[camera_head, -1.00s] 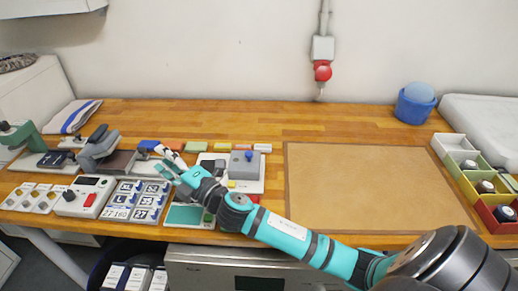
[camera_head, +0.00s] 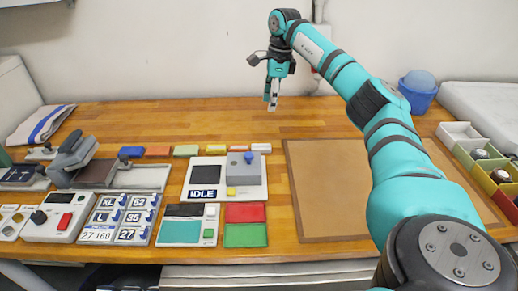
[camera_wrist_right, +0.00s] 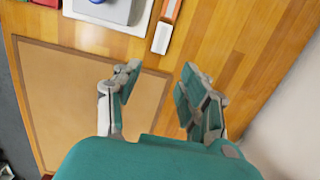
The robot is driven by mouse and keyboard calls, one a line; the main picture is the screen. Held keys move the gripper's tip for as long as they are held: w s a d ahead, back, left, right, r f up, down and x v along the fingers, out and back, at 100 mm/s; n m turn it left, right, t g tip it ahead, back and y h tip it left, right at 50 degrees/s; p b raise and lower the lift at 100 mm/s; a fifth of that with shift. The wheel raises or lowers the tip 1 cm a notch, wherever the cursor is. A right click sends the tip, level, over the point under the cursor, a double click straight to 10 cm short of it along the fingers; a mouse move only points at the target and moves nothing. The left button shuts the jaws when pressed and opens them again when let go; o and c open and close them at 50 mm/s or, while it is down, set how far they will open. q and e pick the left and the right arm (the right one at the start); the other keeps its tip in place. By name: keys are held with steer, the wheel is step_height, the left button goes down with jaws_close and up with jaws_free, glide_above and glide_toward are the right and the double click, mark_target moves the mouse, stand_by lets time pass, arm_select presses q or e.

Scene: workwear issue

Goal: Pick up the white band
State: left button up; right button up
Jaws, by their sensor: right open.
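The white band (camera_head: 261,148) is a small white block lying on the wooden table, at the right end of a row of coloured bands. It also shows in the right wrist view (camera_wrist_right: 162,38), just beyond the end of an orange-red band (camera_wrist_right: 172,10). My right gripper (camera_head: 270,101) points down above the back of the table, higher than the white band and behind it. In the right wrist view its two fingers (camera_wrist_right: 158,84) are apart with nothing between them. My left gripper is not in view.
Yellow (camera_head: 216,149) and green (camera_head: 186,151) bands lie left of the white one. A grey device marked IDLE (camera_head: 204,194) stands just in front. A brown mat (camera_head: 335,190) lies to the right. The table behind the row is clear.

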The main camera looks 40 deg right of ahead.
steer(key=p, duration=0.2)
glide_above(261, 146)
steer(key=s, duration=0.1)
steer(key=f, duration=1.1)
steer(key=shift+s+d+f, duration=0.2)
steer(key=shift+d, duration=0.2)
steer(key=f, duration=0.1)
steer(key=f+p, duration=0.1)
steer(key=f, duration=0.1)
steer(key=w+f, duration=0.1)
steer(key=shift+a+f+p, duration=0.35)
steer(key=shift+f+p, duration=0.05)
steer(key=shift+f, duration=0.25)
steer(key=c, duration=0.6)
